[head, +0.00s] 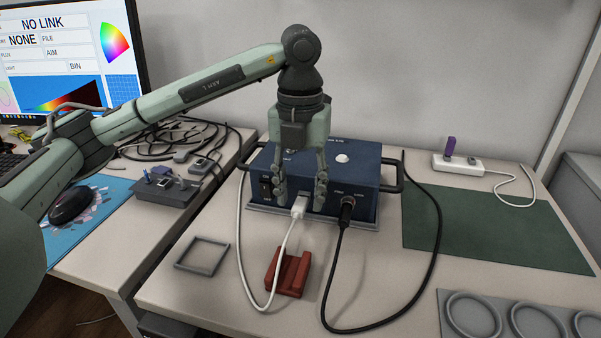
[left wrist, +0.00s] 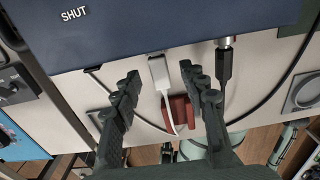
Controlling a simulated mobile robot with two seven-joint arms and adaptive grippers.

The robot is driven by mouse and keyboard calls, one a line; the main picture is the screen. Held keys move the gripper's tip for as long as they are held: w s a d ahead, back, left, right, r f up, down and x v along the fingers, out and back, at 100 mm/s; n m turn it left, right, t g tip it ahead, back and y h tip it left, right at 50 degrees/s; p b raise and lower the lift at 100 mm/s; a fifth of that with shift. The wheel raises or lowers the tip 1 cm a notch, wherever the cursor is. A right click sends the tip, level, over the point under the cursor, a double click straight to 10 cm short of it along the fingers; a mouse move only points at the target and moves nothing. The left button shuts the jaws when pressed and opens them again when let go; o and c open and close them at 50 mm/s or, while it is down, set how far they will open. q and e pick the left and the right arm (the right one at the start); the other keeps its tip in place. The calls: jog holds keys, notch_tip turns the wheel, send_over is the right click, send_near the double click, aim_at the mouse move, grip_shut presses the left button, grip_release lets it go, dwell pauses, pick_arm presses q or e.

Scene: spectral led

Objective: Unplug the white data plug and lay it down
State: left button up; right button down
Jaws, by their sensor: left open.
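The white data plug (head: 299,207) is at the front face of the dark blue box (head: 330,172), with its white cable hanging down toward the table. I cannot tell how deep it sits in the socket. My left gripper (head: 300,200) is open, pointing down in front of the box, with one finger on each side of the plug. In the left wrist view the plug (left wrist: 158,70) shows between the spread fingertips (left wrist: 160,78), with gaps on both sides.
A black plug (head: 347,210) with a black cable sits just right of the gripper. A red-brown cradle (head: 288,273) and a grey square frame (head: 203,256) lie in front of the box. A green mat (head: 495,229) at right is clear. The monitor (head: 65,60) reads NO LINK.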

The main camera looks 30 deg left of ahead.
pick_arm(q)
jog(key=shift+f, duration=0.45)
jog(key=shift+c, duration=0.5)
grip_shut()
